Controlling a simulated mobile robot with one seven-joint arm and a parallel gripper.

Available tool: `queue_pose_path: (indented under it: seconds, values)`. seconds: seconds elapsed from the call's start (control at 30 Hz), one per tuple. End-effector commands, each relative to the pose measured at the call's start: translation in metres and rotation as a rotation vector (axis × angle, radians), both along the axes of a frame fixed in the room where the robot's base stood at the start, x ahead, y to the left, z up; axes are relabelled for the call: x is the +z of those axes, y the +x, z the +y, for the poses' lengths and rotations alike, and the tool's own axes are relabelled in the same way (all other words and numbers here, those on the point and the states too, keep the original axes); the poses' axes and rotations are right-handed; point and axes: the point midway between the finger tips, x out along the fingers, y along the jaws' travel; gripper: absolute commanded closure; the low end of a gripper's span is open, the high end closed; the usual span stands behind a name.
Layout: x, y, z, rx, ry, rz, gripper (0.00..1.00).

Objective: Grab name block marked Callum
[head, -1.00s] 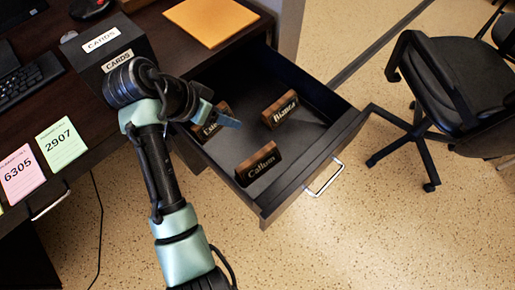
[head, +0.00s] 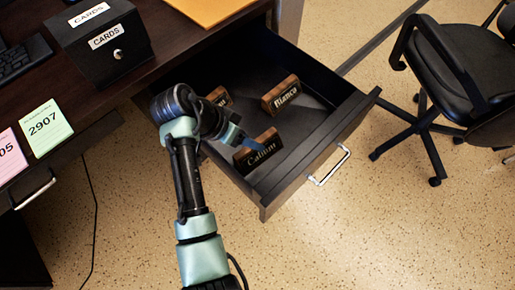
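The Callum name block (head: 258,152), dark with a wooden edge and pale lettering, stands in the open drawer near its front left. My gripper (head: 248,146) is at this block, reaching in from the left. Its blue-grey fingers look apart, one near the block's left top and one across its right part. Contact with the block cannot be made out. The Bianca block (head: 281,95) stands farther back in the drawer. A third name block (head: 218,96) stands at the back left, partly hidden by my arm.
The drawer (head: 318,150) is pulled out, with bare floor on its right side. A black cards box (head: 100,45), orange folder (head: 208,8) and note cards (head: 45,128) lie on the desk. An office chair (head: 450,75) stands at right.

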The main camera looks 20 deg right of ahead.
Motion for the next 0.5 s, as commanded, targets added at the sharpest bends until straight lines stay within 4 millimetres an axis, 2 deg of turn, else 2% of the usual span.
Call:
queue_pose_path:
  seconds: [0.03,0.2,0.5]
  values:
    - [-0.011,-0.002,-0.003,0.000,0.000,0.002,0.44]
    - [-0.032,-0.003,-0.015,0.000,0.000,0.002,0.44]
    - [-0.034,-0.003,-0.018,0.001,0.001,0.001,0.44]
